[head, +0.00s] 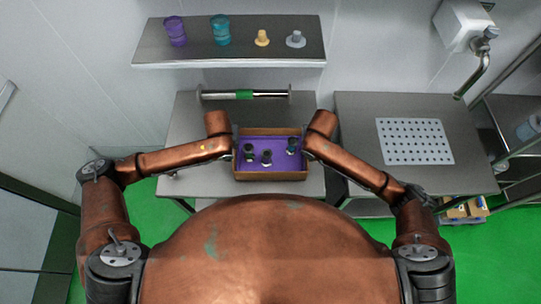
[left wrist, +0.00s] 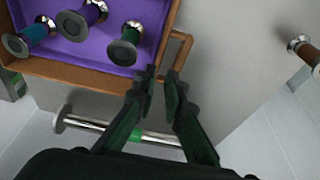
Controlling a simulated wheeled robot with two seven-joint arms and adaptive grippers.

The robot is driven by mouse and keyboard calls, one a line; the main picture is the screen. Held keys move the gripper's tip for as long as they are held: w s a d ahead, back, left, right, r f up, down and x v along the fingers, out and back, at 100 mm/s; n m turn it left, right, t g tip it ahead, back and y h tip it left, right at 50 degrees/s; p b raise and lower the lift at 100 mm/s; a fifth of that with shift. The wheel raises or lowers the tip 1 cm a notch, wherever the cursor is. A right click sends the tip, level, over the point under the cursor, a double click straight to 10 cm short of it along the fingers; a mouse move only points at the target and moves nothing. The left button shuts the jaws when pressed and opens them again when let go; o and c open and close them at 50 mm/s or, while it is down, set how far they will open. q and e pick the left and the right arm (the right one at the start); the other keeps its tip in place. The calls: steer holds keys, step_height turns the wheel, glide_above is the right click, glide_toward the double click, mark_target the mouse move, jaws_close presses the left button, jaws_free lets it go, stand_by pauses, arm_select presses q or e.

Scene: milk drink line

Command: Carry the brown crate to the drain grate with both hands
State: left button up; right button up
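In the left wrist view the crate wall (left wrist: 100,78) carries a brown loop handle (left wrist: 184,52). My left gripper (left wrist: 161,72) has its fingertips apart at the lower end of that handle; firm contact is not clear. In the head view my left gripper (head: 232,148) is at the crate's left side. My right gripper (head: 306,148) is at its right side, with its fingers mostly hidden. The drain grate (head: 415,141) is a pale perforated panel on the right table.
A bar with a green band (head: 244,95) lies behind the crate. A wall shelf (head: 230,52) holds purple, teal, yellow and grey items. A gap separates the left table (head: 200,182) from the right table (head: 365,108). A tap (head: 482,72) hangs over the right table's far right.

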arm_select(q)
steer(key=shift+f, duration=0.1)
arm_select(e)
steer(key=shift+f, duration=0.1)
